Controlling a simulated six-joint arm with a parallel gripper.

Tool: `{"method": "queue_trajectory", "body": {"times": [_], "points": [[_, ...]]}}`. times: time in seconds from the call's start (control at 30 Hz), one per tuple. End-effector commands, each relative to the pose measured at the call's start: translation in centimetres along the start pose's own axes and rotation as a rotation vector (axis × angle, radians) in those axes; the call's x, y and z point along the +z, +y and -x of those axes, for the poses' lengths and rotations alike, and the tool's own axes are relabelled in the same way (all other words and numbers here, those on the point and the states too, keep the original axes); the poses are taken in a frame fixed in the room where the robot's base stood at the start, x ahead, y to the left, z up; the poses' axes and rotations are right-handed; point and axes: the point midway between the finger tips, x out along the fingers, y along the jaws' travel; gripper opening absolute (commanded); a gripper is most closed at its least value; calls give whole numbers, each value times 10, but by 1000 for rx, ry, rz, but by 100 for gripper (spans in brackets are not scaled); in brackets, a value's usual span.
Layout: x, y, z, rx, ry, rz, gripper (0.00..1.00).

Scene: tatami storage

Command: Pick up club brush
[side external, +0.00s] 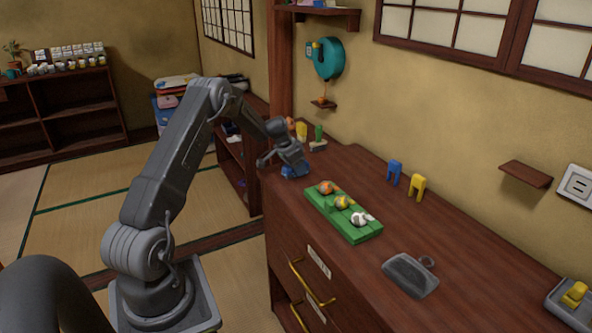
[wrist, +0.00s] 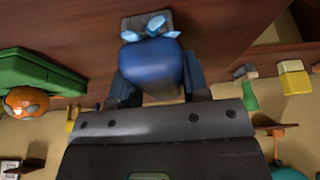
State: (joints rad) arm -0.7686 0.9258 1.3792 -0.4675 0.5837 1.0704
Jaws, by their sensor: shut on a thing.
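My gripper (side external: 292,162) is low over the far left end of the wooden counter, shut on a blue thing (side external: 297,171) that I take to be the club brush. In the wrist view, its rounded dark blue body (wrist: 152,68) sits between my two fingers (wrist: 158,88). Light blue pieces and a grey block show beyond it. Its lower part is hidden in the side view, so I cannot tell whether it touches the counter.
A green tray (side external: 330,218) with several coloured balls stands right of my gripper. Green and yellow items stand behind it near the wall. Blue (side external: 394,172) and yellow (side external: 417,187) stands and a grey plate (side external: 408,276) are farther right. The counter's front left edge is close.

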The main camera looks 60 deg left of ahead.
Motion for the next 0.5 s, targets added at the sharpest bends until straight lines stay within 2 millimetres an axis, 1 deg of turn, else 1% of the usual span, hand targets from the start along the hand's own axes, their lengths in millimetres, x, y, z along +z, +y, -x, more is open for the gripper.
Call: {"method": "queue_trajectory", "body": {"times": [0.03, 0.1, 0.37, 0.5], "points": [[0, 0, 0, 0, 0, 0, 24], [0, 0, 0, -1, 1, 0, 18], [-1, 0, 2, -1, 1, 0, 18], [-4, 0, 10, -2, 2, -1, 18]]}}
